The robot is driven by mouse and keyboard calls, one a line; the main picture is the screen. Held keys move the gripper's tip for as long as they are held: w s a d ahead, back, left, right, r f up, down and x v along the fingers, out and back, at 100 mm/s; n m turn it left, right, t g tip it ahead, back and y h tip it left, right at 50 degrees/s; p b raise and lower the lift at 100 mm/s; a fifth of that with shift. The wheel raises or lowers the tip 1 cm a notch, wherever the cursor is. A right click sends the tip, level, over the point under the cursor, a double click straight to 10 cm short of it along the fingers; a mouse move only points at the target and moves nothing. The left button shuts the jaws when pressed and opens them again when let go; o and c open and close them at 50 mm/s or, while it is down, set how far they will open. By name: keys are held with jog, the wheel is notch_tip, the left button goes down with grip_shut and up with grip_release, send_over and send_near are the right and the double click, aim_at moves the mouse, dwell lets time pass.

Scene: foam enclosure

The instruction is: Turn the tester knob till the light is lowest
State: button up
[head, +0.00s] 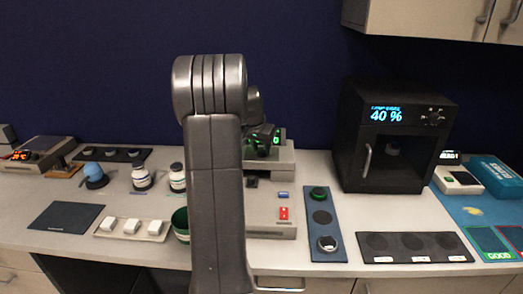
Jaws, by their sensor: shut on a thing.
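My arm stands upright in the middle of the head view and hides much of the tester (285,158), a pale grey box at the back of the counter. My gripper (261,133) shows only in part, as a dark shape beside the arm, in front of the tester. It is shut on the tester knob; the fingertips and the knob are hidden. A green lit readout (276,140) shows at the tester's front, partly covered, and I cannot read it in full. No separate light can be made out.
A grey unit with a red switch (284,213) lies in front of the tester. A black oven (385,150) reading 40 % stands right. A blue strip (320,240) and a black pad (448,237) lie nearer. Bottles (141,178) and white blocks (132,226) stand left.

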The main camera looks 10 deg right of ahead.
jog(key=shift+m, duration=0.5)
jog(key=o, duration=1)
jog(key=shift+c, duration=0.2)
jog(key=shift+r, duration=0.15)
jog(key=b+v, duration=0.1)
jog(key=v, duration=1.2)
jog(key=shift+a+r, duration=0.25)
jog(key=shift+w+f, duration=0.1)
jog(key=shift+f, duration=0.05)
jog(key=x, duration=1.3)
jog(key=shift+d+f+p, duration=0.25)
jog(key=shift+f+p, duration=0.05)
jog(key=shift+p, duration=0.1)
